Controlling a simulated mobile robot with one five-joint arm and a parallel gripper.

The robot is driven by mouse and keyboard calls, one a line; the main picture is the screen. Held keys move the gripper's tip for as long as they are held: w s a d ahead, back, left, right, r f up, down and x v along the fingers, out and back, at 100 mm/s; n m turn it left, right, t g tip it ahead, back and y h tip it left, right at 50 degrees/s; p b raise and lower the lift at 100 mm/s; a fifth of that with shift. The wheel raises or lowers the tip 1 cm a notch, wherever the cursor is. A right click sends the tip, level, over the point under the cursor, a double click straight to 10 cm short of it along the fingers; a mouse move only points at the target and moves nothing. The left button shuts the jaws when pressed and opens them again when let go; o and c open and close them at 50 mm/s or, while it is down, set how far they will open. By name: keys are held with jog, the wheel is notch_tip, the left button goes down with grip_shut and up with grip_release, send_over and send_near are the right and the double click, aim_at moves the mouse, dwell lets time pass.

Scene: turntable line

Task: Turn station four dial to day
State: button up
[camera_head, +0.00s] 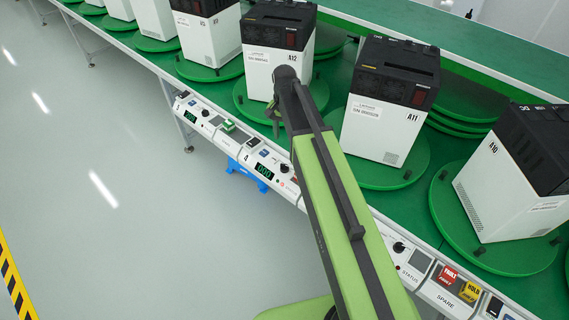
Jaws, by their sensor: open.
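The station four panel is on the white front rail, marked with a small 4 and a green-lit display (264,171). A small black dial (285,168) sits just right of that display; its pointer and labels are too small to read. My gripper (275,126) is at the end of the dark arm link, pointing down in front of the white unit A12 (268,62). It is open, with nothing seen between its fingers, and appears above and slightly left of the dial in the picture. My green arm hides the rail just right of the dial.
White units with black tops stand on green turntables along the line, including A11 (378,128) and A10 (510,185). Another knob (398,247) and red and yellow tags (447,275) are on the rail at right. The grey floor (110,190) at left is clear.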

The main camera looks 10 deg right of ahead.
aim_at(285, 165)
notch_tip(285, 165, down, 17)
jog(key=b, duration=1.6)
jog(key=shift+f, duration=0.1)
jog(key=shift+c, duration=0.3)
grip_shut()
